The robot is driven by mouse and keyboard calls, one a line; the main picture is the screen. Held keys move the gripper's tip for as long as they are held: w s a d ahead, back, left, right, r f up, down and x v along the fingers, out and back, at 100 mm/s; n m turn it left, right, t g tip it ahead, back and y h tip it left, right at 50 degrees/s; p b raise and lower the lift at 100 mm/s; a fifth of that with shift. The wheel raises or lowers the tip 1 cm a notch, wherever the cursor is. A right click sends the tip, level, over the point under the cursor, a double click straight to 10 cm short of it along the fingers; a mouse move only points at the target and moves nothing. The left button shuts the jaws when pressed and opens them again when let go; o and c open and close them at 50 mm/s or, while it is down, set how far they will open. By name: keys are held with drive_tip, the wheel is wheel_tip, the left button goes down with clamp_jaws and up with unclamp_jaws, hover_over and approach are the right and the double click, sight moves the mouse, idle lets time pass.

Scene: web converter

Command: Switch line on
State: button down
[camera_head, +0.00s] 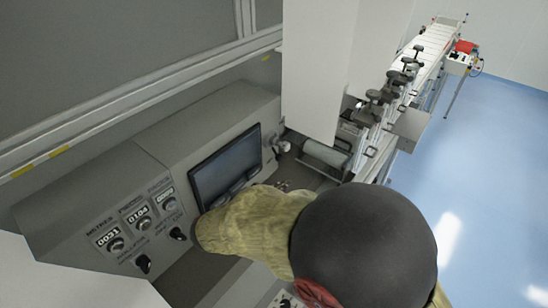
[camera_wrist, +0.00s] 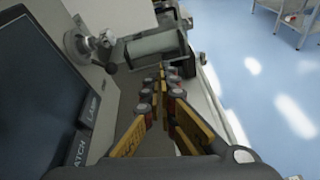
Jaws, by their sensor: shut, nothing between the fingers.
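The grey control console (camera_head: 110,185) fills the lower left of the head view. It carries numbered counters with knobs (camera_head: 116,244) and black rotary switches (camera_head: 143,263) (camera_head: 178,234). Another knob (camera_head: 285,303) shows at the bottom edge, partly cut off. I cannot tell which control switches the line. My gripper (camera_wrist: 160,78) is shut and empty in the wrist view, pointing past the right side of the dark screen (camera_wrist: 42,85). In the head view my arm hides most of it and part of the console; the screen (camera_head: 227,168) is left of it.
A metal handwheel (camera_wrist: 80,42) and a grey roller (camera_wrist: 155,48) lie beyond my fingers. A white machine housing (camera_head: 320,70) rises behind. A conveyor (camera_head: 425,55) runs back right, with a small table (camera_head: 458,65) beside it. Blue floor at right is open.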

drive_tip(key=a+f+n+t+y, duration=0.1)
drive_tip(key=a+n, duration=0.3)
drive_tip(key=a, duration=0.4)
drive_tip(key=shift+w+a+t+y+p, duration=0.15)
drive_tip(key=shift+w+t+y+p, duration=0.25)
drive_tip(key=shift+t, duration=0.5)
drive_tip(key=shift+w, duration=0.1)
drive_tip(key=b, duration=0.1)
approach(278, 161)
drive_tip(key=x, duration=0.6)
drive_tip(key=shift+w+d, duration=0.25)
drive_tip(key=shift+w, duration=0.1)
drive_tip(key=shift+b, duration=0.3)
drive_tip(key=shift+w+d+f+t+h+b, duration=0.15)
drive_tip(key=shift+t+h+b, duration=0.15)
drive_tip(key=shift+t+b, duration=0.15)
